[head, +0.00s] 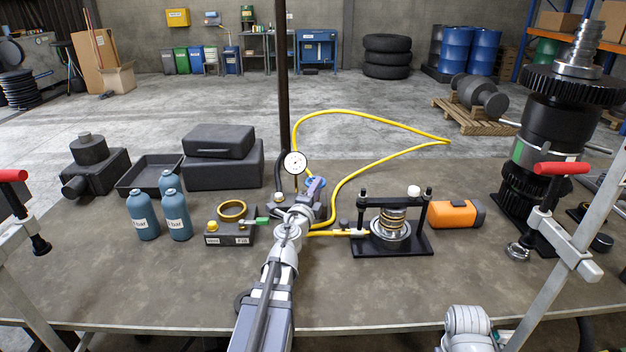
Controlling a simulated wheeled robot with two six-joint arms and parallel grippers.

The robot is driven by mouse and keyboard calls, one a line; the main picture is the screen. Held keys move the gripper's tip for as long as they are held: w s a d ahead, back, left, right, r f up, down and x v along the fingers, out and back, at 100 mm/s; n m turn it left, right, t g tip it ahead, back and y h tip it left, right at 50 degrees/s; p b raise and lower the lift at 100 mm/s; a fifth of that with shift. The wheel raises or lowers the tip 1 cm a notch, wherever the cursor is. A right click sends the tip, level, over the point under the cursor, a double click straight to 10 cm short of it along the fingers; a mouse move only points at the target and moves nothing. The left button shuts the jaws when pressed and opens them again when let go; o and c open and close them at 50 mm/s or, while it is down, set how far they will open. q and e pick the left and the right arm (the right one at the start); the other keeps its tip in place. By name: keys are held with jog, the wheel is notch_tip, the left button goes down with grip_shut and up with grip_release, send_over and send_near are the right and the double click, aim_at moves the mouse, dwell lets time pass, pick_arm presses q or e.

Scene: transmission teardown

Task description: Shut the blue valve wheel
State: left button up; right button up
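The blue valve wheel (313,184) shows as a small patch of blue just beyond my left gripper, below the round white dial gauge (295,163). My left gripper (302,208) reaches in from the bottom centre and is at or very close to the wheel. The gripper covers much of the wheel and valve, so I cannot tell whether it touches them. Its fingers are too small and overlapped to show whether they are open or shut. Only a pale part of my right arm shows at the bottom right; its gripper is out of view.
A yellow hose (375,117) loops behind the valve to a black press fixture (410,247) with a coil spring. A grey block with a brass ring (232,210) and blue bottles (143,217) stand left. An orange case (455,214) lies right. The front tabletop is mostly clear.

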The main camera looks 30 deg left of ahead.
aim_at(313, 177)
pick_arm(q)
jog(key=d+n+y, duration=0.1)
jog(key=g+y, duration=0.1)
jog(key=shift+s+d+n+y, duration=0.25)
jog(key=shift+d+n+y, duration=0.1)
jog(key=shift+n+y, duration=0.05)
jog(key=s+d+n+g+y, duration=0.1)
jog(key=y, duration=0.1)
jog(key=s+d+n+g+y, duration=0.1)
jog(key=n+y, duration=0.1)
jog(key=shift+s, duration=0.4)
jog(key=shift+n+g+y, duration=0.3)
jog(key=shift+g+y, duration=0.1)
jog(key=x, duration=1.1)
jog(key=shift+a, duration=0.2)
jog(key=shift+s, duration=0.1)
grip_shut()
